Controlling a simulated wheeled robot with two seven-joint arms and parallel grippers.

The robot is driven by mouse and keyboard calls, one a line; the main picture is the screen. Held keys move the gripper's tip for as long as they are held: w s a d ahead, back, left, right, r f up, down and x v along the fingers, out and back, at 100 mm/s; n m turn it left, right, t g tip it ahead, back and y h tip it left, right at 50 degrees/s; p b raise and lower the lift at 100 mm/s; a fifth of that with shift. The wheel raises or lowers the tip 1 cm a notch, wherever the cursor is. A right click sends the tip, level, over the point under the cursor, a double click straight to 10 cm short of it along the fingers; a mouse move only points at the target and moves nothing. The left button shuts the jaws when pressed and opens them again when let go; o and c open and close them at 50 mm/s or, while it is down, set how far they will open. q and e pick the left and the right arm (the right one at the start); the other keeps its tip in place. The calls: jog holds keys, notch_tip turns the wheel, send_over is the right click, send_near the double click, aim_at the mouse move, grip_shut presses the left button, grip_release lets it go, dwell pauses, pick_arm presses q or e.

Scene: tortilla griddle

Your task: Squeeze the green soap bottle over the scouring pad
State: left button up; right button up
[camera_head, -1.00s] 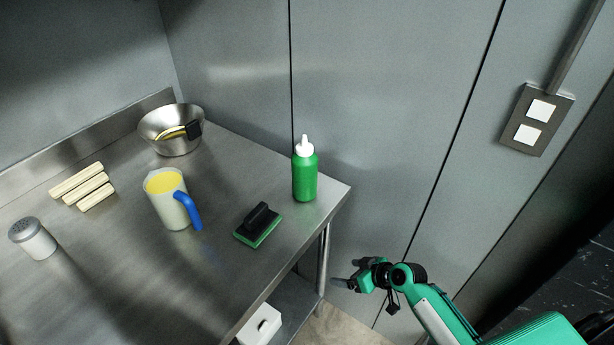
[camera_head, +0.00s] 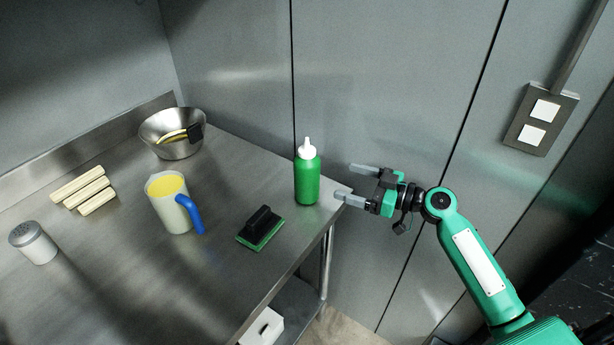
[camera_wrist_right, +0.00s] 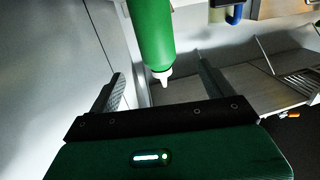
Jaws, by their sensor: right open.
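The green soap bottle (camera_head: 307,180) with a white nozzle stands upright near the right corner of the steel table. The scouring pad (camera_head: 260,229), green with a black handle, lies on the table to its lower left. My right gripper (camera_head: 345,181) is open and empty just right of the bottle, its fingers pointing toward it. In the right wrist view the bottle (camera_wrist_right: 152,35) appears upside down, beyond and between the two spread fingers (camera_wrist_right: 158,85), not held. My left gripper is not in view.
A pitcher of yellow liquid (camera_head: 169,206) with a blue handle stands left of the pad. A metal bowl (camera_head: 160,146), pale sticks (camera_head: 78,186) and a shaker (camera_head: 34,245) are farther left. The wall (camera_head: 390,90) rises close behind the bottle.

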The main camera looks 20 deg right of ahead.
aim_at(301, 160)
jog(key=r+p+x, duration=0.1)
jog(key=p+x, duration=0.1)
jog(key=x, duration=0.2)
jog(key=p+x, duration=0.2)
jog(key=x, duration=0.2)
jog(key=r+p+x, duration=0.1)
jog(key=p+x, duration=0.2)
jog(key=x, duration=0.1)
jog(key=shift+w+a+r, duration=0.1)
jog(key=shift+w+r, duration=0.2)
jog(key=shift+w, duration=0.15)
jog(key=shift+w+a+f, duration=0.25)
jog(key=shift+w+a, duration=0.1)
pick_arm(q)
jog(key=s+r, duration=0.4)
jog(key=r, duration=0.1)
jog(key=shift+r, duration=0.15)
pick_arm(e)
jog(key=c, duration=1.2)
jog(key=shift+r, duration=0.1)
jog(key=shift+c, duration=0.2)
pick_arm(q)
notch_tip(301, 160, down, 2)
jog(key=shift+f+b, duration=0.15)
jog(key=shift+b, duration=1)
pick_arm(e)
notch_tip(301, 160, up, 20)
